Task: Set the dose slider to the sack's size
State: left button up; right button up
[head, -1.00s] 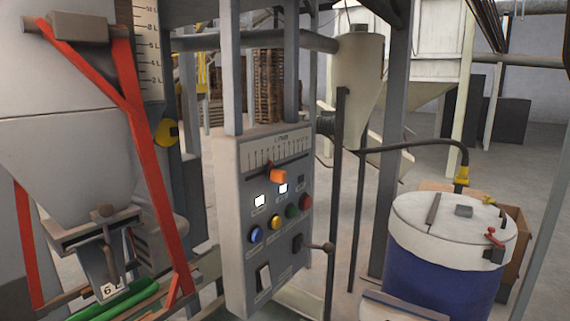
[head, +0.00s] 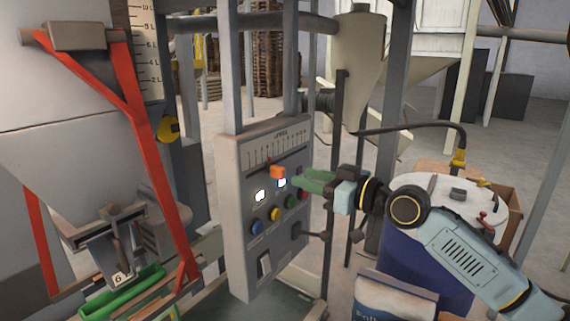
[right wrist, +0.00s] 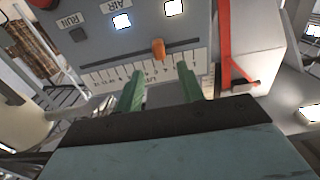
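The dose slider is an orange knob (head: 278,172) in a slot under a tick scale on the grey control panel (head: 240,215). It stands near the middle of the scale. My right gripper (head: 303,181) is just right of the knob, its green fingers pointing at the panel. In the right wrist view the panel is upside down, and the knob (right wrist: 158,49) lies ahead of the gap between the open fingers (right wrist: 160,70), apart from both. My left gripper is out of view.
Several coloured buttons (head: 275,214) and lit displays sit below the slider, with a lever (head: 312,234) at lower right. A red frame (head: 142,120) and a hopper stand left. A blue drum (head: 400,258) and a printed sack (head: 393,297) are at right.

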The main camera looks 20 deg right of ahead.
aim_at(285, 171)
jog(key=p+x, duration=0.1)
jog(key=x, duration=0.5)
jog(key=shift+w+a, duration=0.2)
jog(key=shift+w, duration=0.1)
jog(key=shift+f, duration=0.1)
grip_shut()
jog(key=shift+d, duration=0.1)
